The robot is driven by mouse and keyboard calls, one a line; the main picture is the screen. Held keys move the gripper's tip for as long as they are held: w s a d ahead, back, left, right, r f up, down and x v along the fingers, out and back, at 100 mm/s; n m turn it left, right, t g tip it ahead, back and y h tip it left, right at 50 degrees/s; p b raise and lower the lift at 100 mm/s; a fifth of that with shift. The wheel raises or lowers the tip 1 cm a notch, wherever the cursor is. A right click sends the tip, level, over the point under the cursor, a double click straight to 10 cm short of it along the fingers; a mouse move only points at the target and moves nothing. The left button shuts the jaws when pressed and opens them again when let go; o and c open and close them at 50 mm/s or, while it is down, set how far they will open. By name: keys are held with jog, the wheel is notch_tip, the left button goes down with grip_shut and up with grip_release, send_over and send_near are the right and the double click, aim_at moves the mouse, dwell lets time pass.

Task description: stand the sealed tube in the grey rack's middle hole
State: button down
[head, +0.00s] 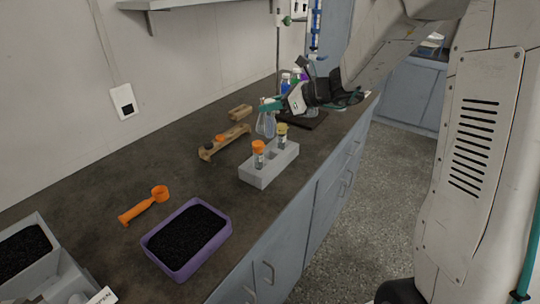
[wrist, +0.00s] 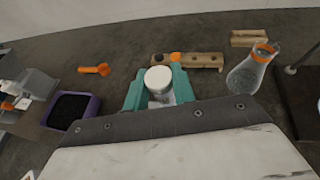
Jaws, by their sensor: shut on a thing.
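My gripper (wrist: 160,98) is shut on a white-capped tube (wrist: 158,79), seen from above between the teal fingers in the wrist view. In the head view my gripper (head: 270,104) is above the bench, behind the grey rack; the held tube cannot be made out there. The grey rack (head: 262,181) stands near the bench's front edge. An orange-capped tube (head: 258,155) stands at its left end and a yellow-capped tube (head: 282,138) toward its far end. The middle hole between them appears empty. The rack does not show in the wrist view.
A glass flask (head: 266,125) stands behind the grey rack, close to my gripper in the head view. A wooden rack (head: 225,142) and a wooden block (head: 240,112) lie farther left. A purple tray (head: 178,267) of black grains and an orange scoop (head: 145,205) are nearer.

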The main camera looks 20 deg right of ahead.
aim_at(271, 138)
notch_tip(271, 138, down, 10)
jog(key=shift+r, duration=0.1)
dwell(0.4)
jog(key=shift+f, duration=0.25)
jog(key=c, duration=1.2)
grip_release()
jog(key=shift+o, duration=0.2)
